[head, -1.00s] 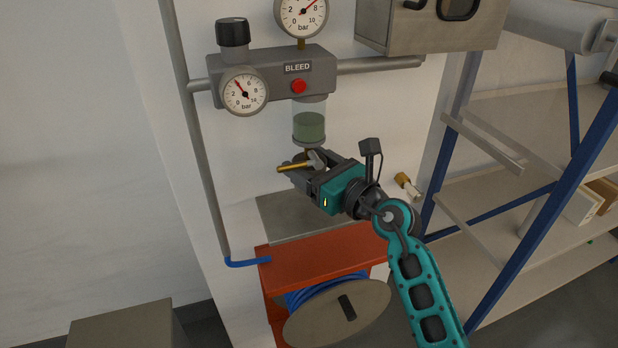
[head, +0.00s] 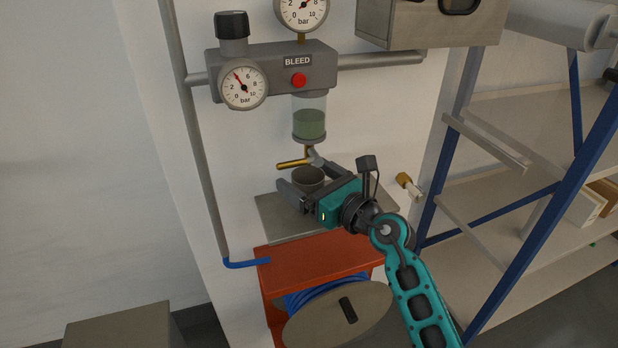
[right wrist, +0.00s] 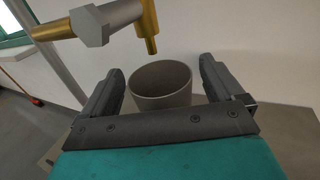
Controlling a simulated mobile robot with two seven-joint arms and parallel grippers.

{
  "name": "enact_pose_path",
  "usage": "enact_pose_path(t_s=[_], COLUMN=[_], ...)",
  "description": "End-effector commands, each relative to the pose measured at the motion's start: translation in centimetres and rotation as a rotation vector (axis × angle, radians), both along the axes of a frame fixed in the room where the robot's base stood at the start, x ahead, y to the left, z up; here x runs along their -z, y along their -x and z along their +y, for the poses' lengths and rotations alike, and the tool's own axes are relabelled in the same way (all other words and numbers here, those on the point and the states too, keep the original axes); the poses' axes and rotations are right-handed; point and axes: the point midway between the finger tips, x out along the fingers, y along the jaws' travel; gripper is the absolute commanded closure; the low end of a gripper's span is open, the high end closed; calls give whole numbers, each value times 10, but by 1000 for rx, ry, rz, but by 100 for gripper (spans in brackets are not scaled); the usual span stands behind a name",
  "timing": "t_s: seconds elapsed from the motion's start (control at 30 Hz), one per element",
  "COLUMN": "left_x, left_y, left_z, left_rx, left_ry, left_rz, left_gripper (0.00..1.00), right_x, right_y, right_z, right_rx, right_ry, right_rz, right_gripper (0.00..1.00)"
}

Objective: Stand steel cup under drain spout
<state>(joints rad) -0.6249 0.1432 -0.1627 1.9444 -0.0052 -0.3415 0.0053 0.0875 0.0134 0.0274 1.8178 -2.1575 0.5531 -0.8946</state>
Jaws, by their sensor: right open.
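The dark grey steel cup (head: 309,181) stands upright at the small grey shelf below the bleed unit; its base is hidden in the head view by my right gripper (head: 299,183). In the right wrist view the cup (right wrist: 162,88) sits between the two fingers, its open mouth up. The fingers are open, with a gap on each side of the cup. The brass drain spout (head: 306,151) hangs from the bowl above the cup. Its down-pointing end (right wrist: 151,44) shows above the cup's far rim in the wrist view. My left gripper is not in view.
The grey shelf (head: 275,228) has bare room at its left front. An orange hose reel (head: 300,268) stands below it. A brass fitting (head: 404,181) sticks out of the wall to the right of my gripper. A blue-framed rack (head: 570,160) stands at the right.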

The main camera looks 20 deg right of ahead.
Motion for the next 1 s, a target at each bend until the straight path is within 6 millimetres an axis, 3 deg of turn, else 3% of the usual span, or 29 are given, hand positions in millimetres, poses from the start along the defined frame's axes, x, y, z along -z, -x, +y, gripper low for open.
enact_pose_path(t_s=[0.27, 0.8, 1.0], left_x=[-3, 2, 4], left_y=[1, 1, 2], left_z=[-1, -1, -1], left_rx=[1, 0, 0], left_ry=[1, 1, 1], left_rz=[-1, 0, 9], left_gripper=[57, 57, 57], right_x=[-4, -1, -3], right_y=[1, 91, 107], right_z=[-1, -41, -48], right_rx=[1, 0, 1], right_ry=[1, 2, 1], right_rz=[0, 2, 1], right_gripper=[6, 6, 6])
